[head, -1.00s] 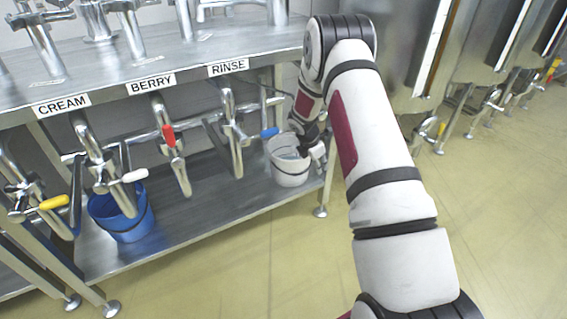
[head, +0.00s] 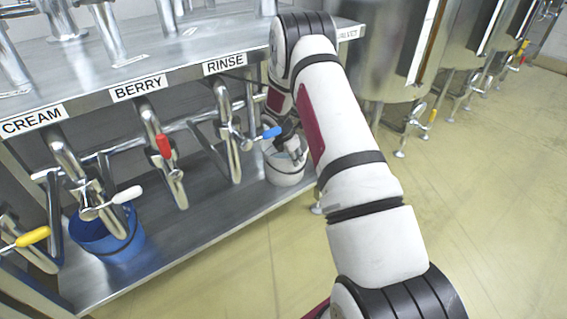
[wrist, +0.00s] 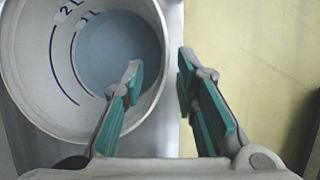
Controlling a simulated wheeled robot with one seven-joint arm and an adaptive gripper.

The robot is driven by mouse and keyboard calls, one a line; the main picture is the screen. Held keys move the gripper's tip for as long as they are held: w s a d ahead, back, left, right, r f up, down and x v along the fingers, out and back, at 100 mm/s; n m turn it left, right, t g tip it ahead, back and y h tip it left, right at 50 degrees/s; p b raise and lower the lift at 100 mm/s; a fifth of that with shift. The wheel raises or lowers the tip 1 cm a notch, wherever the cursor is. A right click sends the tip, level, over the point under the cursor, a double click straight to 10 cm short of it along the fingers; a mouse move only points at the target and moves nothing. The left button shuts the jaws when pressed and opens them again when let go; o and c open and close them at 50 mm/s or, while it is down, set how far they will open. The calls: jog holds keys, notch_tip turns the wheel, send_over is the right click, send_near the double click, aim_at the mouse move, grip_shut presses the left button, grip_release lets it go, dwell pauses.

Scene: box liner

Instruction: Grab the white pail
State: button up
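My gripper (wrist: 158,75) is open. Its left finger is over the pail's inside and its right finger is outside, so the pail's right wall lies between them. I cannot tell how far the fingertips reach below the rim. In the head view my gripper (head: 290,143) is partly hidden by my arm.
A blue pail (head: 108,235) stands at the left on the lower shelf (head: 195,225). Taps with a blue handle (head: 265,133), a red handle (head: 163,146) and a white handle (head: 127,195) hang above. Steel tanks (head: 400,50) stand at the right. The floor in front is clear.

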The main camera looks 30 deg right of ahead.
aim_at(297, 168)
jog(key=b+x, duration=0.3)
jog(key=x, duration=0.2)
jog(key=shift+s, duration=0.1)
jog(key=shift+r, duration=0.1)
jog(key=shift+c, duration=0.2)
grip_shut()
jog(key=shift+r, duration=0.15)
